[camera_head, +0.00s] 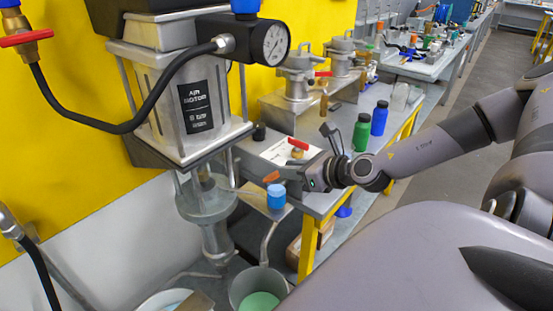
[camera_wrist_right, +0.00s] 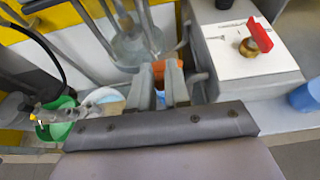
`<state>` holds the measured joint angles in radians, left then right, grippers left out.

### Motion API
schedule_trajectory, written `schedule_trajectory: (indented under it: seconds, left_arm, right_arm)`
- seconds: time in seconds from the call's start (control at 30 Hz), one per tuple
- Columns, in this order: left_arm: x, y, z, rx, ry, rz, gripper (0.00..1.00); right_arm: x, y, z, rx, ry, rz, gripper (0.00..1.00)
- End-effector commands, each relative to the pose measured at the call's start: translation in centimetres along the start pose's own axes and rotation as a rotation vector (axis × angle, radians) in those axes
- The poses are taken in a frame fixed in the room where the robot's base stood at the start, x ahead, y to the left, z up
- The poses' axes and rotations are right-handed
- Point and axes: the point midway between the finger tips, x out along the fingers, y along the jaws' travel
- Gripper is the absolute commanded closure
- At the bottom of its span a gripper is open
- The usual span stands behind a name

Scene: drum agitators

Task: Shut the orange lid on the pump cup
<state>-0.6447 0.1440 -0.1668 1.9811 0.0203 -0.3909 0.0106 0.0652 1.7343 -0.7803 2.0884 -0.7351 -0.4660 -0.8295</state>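A small blue cup (camera_head: 276,197) sits below and just left of my right gripper in the head view, beside the air motor stand. The orange lid (camera_head: 271,177) shows above the cup, tilted up rather than flat on it. My right gripper (camera_head: 285,177) reaches in from the right, with its fingertips close to the lid. In the right wrist view, the orange lid (camera_wrist_right: 160,67) shows past the fingertips, with blue (camera_wrist_right: 160,100) visible through the narrow gap between the fingers. The right gripper (camera_wrist_right: 161,78) looks slightly open; contact with the lid cannot be told. My left gripper is not in view.
The air motor (camera_head: 195,110) with its gauge (camera_head: 275,44) stands at left. A green-bottomed bucket (camera_head: 258,297) is below. A red-handled brass valve (camera_wrist_right: 256,40) sits on white paper by the gripper. Green (camera_head: 362,132) and blue (camera_head: 380,118) bottles stand on the bench behind.

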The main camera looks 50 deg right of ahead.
Motion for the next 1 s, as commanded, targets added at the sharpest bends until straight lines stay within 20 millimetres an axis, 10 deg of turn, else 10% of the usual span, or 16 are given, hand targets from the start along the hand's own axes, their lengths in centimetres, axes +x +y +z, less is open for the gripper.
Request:
schedule_trajectory:
  seconds: [1.0]
  left_arm:
    - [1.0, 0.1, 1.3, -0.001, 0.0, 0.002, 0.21]
  right_arm:
    - [-0.2, -0.1, -3.1, 0.0, 0.001, -0.002, 0.87]
